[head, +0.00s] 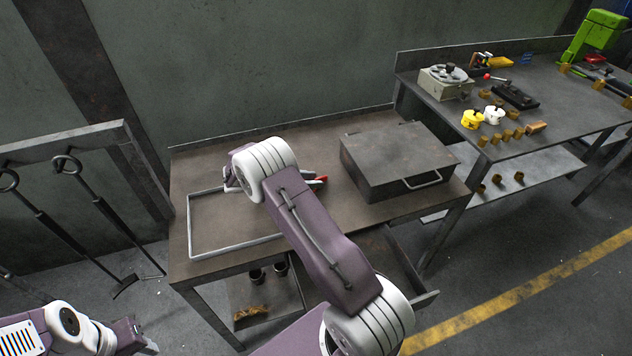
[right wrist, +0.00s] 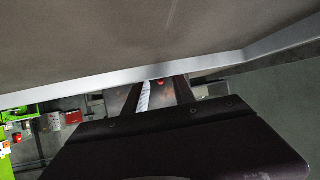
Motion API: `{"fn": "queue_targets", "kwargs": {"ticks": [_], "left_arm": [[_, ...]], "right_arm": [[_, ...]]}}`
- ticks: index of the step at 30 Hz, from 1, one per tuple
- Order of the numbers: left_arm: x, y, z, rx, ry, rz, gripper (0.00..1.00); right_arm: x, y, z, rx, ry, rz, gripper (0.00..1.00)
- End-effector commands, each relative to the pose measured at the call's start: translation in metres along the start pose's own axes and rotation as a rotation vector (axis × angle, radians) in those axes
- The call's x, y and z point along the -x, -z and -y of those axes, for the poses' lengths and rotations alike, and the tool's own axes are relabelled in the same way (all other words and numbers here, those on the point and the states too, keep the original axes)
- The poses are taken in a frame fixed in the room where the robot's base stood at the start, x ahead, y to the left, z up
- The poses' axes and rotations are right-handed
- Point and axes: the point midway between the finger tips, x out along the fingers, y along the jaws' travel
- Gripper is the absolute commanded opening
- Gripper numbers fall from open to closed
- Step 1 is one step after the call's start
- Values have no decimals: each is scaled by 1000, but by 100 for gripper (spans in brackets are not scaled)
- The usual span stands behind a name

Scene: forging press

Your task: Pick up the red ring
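A small red thing (head: 322,179) shows on the brown table just right of my right wrist. It may be the red ring, but its shape is too small to tell. My right gripper (head: 312,184) is low over the table and mostly hidden behind my own wrist. In the right wrist view, a red spot (right wrist: 157,83) shows near the ends of the dark fingers (right wrist: 155,94). I cannot tell whether they touch or hold it. My left gripper (head: 143,346) is at the lower left, away from the table, and its fingers are not clear.
A pale rectangular frame (head: 191,226) lies on the table's left part. A dark metal box with a handle (head: 398,158) stands at right. Beyond is a second bench (head: 560,110) with yellow and white parts and a green press (head: 592,38). Hooked tools (head: 85,190) hang at left.

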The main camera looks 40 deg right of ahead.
Motion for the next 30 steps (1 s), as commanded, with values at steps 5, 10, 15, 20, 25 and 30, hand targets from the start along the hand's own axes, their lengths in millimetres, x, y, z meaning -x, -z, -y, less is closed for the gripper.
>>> {"fn": "queue_targets", "kwargs": {"ticks": [5,10,15,20,25,30], "left_arm": [[0,0,0,0,0,0,43],[0,0,0,0,0,0,43],[0,0,0,0,0,0,43],[1,0,0,0,0,0,43],[1,0,0,0,0,0,43],[1,0,0,0,0,0,43]], "right_arm": [[0,0,0,0,0,0,0],[0,0,0,-1,0,0,0],[6,10,1,-4,2,0,0],[24,43,1,-7,3,1,0],[41,75,1,-4,3,0,0],[48,88,0,-1,0,0,0]]}}
